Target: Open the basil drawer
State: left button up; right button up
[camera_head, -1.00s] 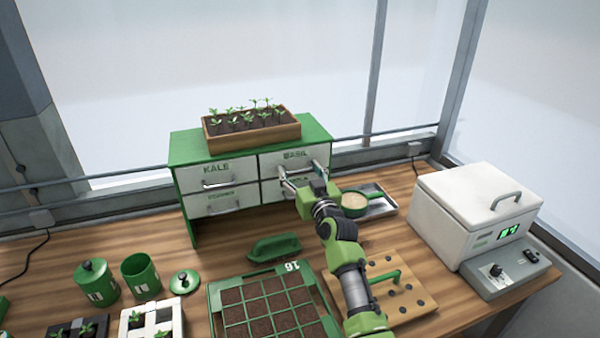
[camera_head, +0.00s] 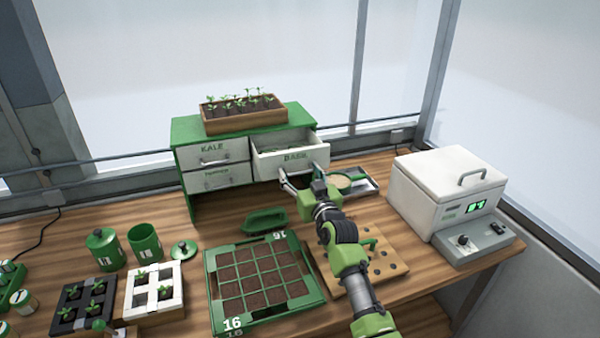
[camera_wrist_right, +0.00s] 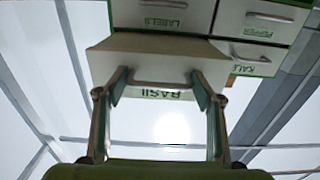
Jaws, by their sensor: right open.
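The basil drawer (camera_head: 280,157) is the upper right one in a green-framed cabinet (camera_head: 183,130). It is pulled out, its open top shows, and its front carries the word BASIL. My right gripper (camera_head: 305,178) is just in front of it with its fingers spread. In the right wrist view the drawer front (camera_wrist_right: 150,68) is upside down. Its metal handle (camera_wrist_right: 160,84) lies between the two open fingertips, which stand apart to either side. Whether a finger touches the drawer I cannot tell. My left gripper is not in view.
The kale drawer (camera_head: 230,150) is shut. A planter of seedlings (camera_head: 245,120) stands on the cabinet. A bowl (camera_head: 341,182) on a metal tray is right of my gripper. A seed tray (camera_head: 215,308) and a white box (camera_head: 450,165) also occupy the bench.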

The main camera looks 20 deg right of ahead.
jog(key=o, duration=1.3)
jog(key=shift+c, duration=0.2)
jog(key=shift+s+d, duration=0.1)
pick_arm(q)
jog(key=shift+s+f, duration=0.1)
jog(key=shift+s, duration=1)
pick_arm(e)
jog(key=s, duration=1.2)
jog(key=shift+d, duration=0.2)
